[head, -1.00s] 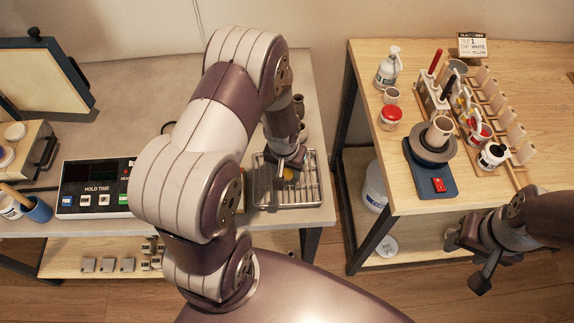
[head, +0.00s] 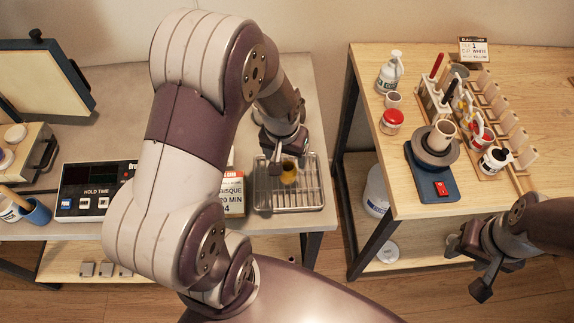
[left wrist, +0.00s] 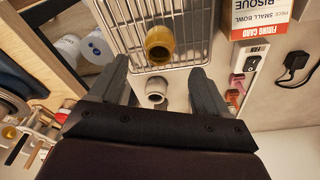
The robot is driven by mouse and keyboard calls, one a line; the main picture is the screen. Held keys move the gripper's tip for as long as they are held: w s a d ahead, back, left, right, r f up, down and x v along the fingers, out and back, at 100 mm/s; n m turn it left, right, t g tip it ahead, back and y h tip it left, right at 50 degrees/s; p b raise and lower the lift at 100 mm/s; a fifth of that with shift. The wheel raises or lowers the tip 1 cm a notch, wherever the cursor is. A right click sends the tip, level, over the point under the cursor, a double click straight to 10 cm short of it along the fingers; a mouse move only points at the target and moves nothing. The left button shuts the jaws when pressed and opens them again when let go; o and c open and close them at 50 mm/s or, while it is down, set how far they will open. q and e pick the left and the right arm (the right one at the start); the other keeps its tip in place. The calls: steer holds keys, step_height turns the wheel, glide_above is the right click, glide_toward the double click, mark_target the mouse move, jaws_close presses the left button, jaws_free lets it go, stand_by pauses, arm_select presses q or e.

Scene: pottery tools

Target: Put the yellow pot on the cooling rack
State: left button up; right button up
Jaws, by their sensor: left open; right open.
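The yellow pot (head: 289,175) stands on the wire cooling rack (head: 294,207) on the grey table. In the left wrist view the yellow pot (left wrist: 160,44) shows upright on the rack (left wrist: 193,22), beyond my fingertips and apart from them. My left gripper (head: 286,158) is open and empty, just behind and above the pot. In the left wrist view its two fingers (left wrist: 161,85) are spread wide. My right gripper (head: 469,262) is open and empty in front of the wooden table.
A small pale pot (left wrist: 156,90) shows between my left fingers, behind the rack. A firing card (head: 232,193) stands left of the rack, beside the hold-time box (head: 92,190). The wooden table (head: 440,208) holds a wheel (head: 432,152), jars and racks. A gap separates the tables.

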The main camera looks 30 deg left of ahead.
arm_select(q)
steer(key=s+d+r+m, duration=0.2)
steer(key=s+d+r, duration=0.3)
steer(key=s+r, duration=0.1)
steer(key=shift+s, duration=0.9)
steer(key=shift+d, duration=0.1)
